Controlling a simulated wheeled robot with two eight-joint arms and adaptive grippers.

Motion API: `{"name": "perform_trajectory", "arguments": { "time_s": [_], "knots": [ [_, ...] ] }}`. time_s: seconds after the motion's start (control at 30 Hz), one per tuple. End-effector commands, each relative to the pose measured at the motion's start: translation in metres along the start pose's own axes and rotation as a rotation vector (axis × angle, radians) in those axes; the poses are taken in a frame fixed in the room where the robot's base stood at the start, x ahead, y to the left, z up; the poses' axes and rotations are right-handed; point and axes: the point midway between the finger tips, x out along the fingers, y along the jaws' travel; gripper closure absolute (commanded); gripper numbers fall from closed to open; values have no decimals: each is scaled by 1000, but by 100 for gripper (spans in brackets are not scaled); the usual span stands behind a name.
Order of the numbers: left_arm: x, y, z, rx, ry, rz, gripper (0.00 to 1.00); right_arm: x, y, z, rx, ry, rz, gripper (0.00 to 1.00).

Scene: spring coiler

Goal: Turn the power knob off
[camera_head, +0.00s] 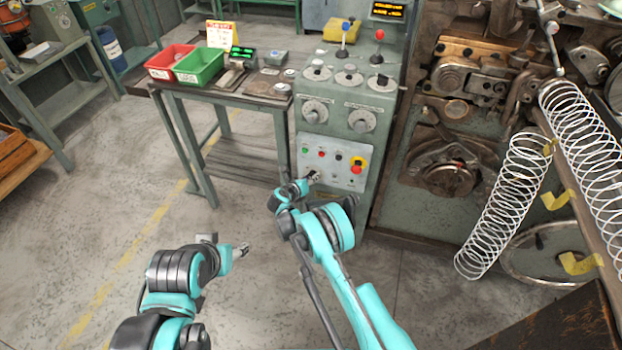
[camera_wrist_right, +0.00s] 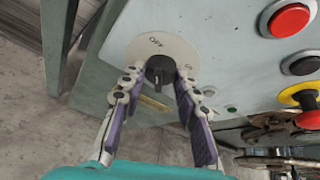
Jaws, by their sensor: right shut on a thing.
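The power knob (camera_wrist_right: 160,70) is black and sits on a round pale plate (camera_wrist_right: 128,48) marked OFF and ON in the right wrist view. My right gripper (camera_wrist_right: 161,76) is shut on the knob, one finger on each side of it. Which mark the knob points to is hard to tell. In the head view my right gripper (camera_head: 312,177) is at the lower front of the grey-green control cabinet (camera_head: 345,205) and covers the knob. My left gripper (camera_head: 241,250) is low over the floor, away from the cabinet; its jaws are too small to read.
Next to the knob are a red button (camera_wrist_right: 289,20), a black button (camera_wrist_right: 300,65) and a red-and-yellow emergency stop (camera_wrist_right: 306,119). A table with a red bin (camera_head: 170,62) and a green bin (camera_head: 199,66) stands left of the cabinet. The coiling machine (camera_head: 440,215) stands to the right.

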Motion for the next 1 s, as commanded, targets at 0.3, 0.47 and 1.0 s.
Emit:
{"name": "perform_trajectory", "arguments": {
  "time_s": [0.3, 0.47, 1.0],
  "knots": [
    [0, 0, 0, 0, 0, 0, 48, 0, 1, 0, -97, 9, -51, 98],
    [0, 0, 0, 0, 0, 0, 48, 0, 1, 0, -112, 9, -60, 98],
    [0, 0, 0, 0, 0, 0, 48, 0, 0, 0, -114, 9, -61, 48]
  ]
}}
